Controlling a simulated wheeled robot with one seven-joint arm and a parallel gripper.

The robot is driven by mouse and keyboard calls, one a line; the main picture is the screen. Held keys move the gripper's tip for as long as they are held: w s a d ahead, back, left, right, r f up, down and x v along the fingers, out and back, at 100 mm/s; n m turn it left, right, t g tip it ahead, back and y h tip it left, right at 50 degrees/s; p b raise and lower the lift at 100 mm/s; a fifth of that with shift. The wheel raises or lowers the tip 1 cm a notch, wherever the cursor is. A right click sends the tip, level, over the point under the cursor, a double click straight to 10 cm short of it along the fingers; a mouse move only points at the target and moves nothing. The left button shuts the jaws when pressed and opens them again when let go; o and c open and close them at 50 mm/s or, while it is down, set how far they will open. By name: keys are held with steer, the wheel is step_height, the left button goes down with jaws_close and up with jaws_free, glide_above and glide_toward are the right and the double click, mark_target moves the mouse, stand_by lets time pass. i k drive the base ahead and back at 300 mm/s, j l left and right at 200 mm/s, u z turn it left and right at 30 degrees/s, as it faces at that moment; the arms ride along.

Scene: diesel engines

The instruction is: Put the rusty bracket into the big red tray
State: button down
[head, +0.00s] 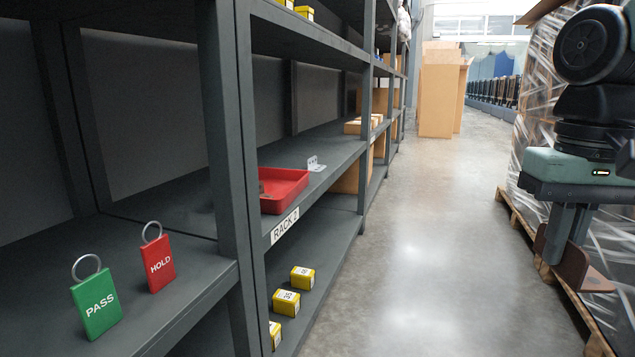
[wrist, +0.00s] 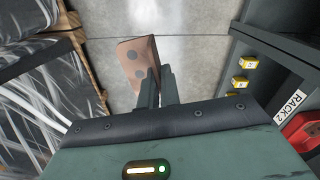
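The rusty bracket (head: 572,264), a brown angled plate with holes, hangs below my gripper (head: 562,238) at the right of the head view. My gripper is shut on it. In the wrist view the bracket (wrist: 138,62) sticks out beyond the fingers (wrist: 160,90), above the floor. The big red tray (head: 298,197) stands on the middle shelf of the rack at left, well apart from my gripper. Its front wall hides part of its inside, and a small dark shape shows at its left end. A corner of the tray (wrist: 304,133) shows at the wrist view's right edge.
A pale metal bracket (head: 315,163) stands beside the tray. The RACK 2 label (head: 285,225) is on the shelf edge, with yellow boxes (head: 287,301) below. PASS (head: 97,304) and HOLD (head: 159,263) tags stand at left. A wrapped pallet (head: 515,203) is at right. The aisle floor is clear.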

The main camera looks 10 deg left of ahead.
mark_target(283, 188)
steer(key=i+l+u, duration=0.15)
steer(key=i+u, duration=0.25)
steer(key=i+l+u, duration=0.2)
steer(key=i+u, duration=0.25)
steer(key=i+l+u, duration=0.2)
steer(key=l+u, duration=0.2)
steer(key=i+l+u, duration=0.3)
steer(key=u, duration=0.15)
steer(key=i+l+u, duration=0.15)
steer(key=l+u, duration=0.2)
steer(key=l, duration=0.4)
steer(key=l+u, duration=0.35)
steer(key=l, duration=0.4)
steer(key=l+u, duration=0.35)
steer(key=l, duration=0.5)
steer(key=i+l, duration=0.2)
steer(key=i, duration=0.25)
